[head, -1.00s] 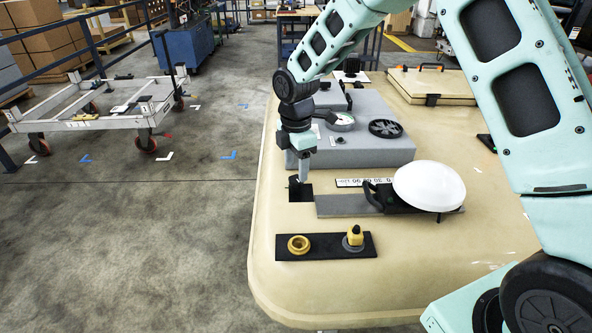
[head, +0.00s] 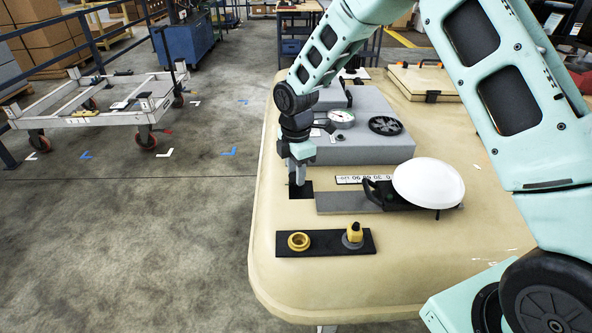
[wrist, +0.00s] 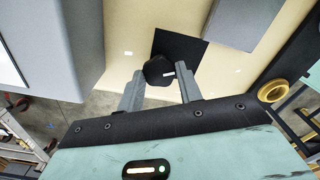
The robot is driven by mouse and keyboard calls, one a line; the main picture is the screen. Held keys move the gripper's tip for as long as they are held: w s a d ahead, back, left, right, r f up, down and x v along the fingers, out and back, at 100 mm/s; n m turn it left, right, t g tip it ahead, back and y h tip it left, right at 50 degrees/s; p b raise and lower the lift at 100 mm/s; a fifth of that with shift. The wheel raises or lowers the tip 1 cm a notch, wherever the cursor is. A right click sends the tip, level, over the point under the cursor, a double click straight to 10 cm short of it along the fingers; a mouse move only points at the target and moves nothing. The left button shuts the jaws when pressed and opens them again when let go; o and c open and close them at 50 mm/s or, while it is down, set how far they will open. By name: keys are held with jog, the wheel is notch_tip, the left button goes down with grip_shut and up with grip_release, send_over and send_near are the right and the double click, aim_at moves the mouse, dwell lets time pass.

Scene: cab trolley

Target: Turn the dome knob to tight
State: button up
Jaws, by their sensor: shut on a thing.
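A dark knob (wrist: 158,71) with a small white mark sits on a black square plate (wrist: 186,48) in the wrist view. The plate also shows in the head view (head: 296,192), where my gripper hides the knob. My gripper (wrist: 160,82) points down over the plate, with one finger on each side of the knob, and is shut on it. In the head view my gripper (head: 299,180) is at the table's left side. A white dome (head: 428,183) with a black handle stands to the right, apart from my gripper.
A grey box (head: 365,140) with a dial gauge (head: 341,117) and a black handwheel (head: 385,125) stands just behind my gripper. In front lies a black strip (head: 325,246) with a yellow ring (head: 299,241) and a yellow-topped knob (head: 354,232). The front of the tan table (head: 350,292) is clear.

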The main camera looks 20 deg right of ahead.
jog(key=shift+m, duration=0.3)
jog(key=m+b, duration=0.1)
jog(key=m, duration=0.9)
jog(key=shift+b, duration=0.3)
jog(key=m, duration=0.3)
jog(key=shift+m, duration=0.4)
jog(key=m, duration=0.8)
jog(key=shift+m, duration=0.3)
jog(key=o, duration=1)
